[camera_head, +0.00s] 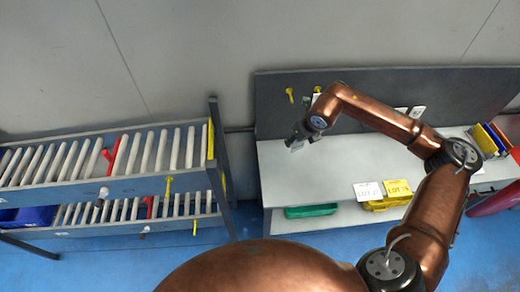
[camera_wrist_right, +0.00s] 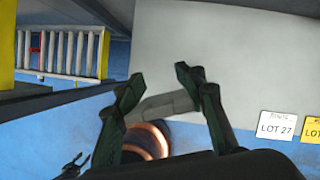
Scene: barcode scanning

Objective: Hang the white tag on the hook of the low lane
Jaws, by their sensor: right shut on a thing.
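My right gripper (camera_head: 298,136) is in front of the dark back panel, over the left end of the grey bench. The low lane (camera_head: 125,212) is the lower roller rack at the left.
A white LOT 27 card (camera_head: 368,191) and a yellow LOT card (camera_head: 397,188) are at the bench (camera_head: 330,165) front. A green bin (camera_head: 310,211) is below. A dark rack post (camera_head: 222,165) stands between lanes and bench, with a gap beside it.

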